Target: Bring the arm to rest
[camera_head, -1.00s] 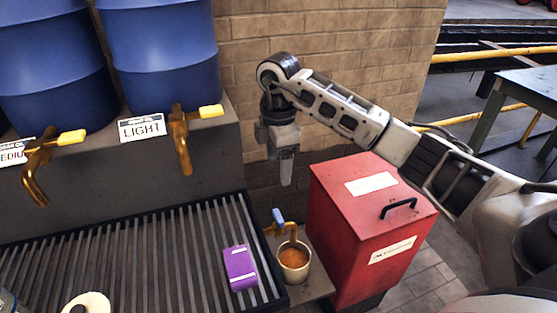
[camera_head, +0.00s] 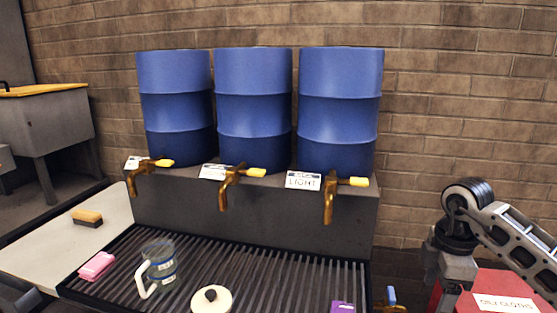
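My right arm comes in from the right edge. Its gripper (camera_head: 447,298) hangs downward at the lower right, in front of the brick wall and beside the red box (camera_head: 500,284). Its lower end is small and cut by the bottom edge, so I cannot tell whether the fingers are open or shut. I see nothing held in the visible part. My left gripper is not in view.
Three blue drums (camera_head: 338,110) with brass taps stand behind a slatted drip tray (camera_head: 225,262). A glass jug (camera_head: 161,268), white lid (camera_head: 211,299), pink block (camera_head: 97,266) and purple block (camera_head: 342,307) are on it. A brush (camera_head: 87,218) lies left. A blue-handled tap (camera_head: 391,297) is lower right.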

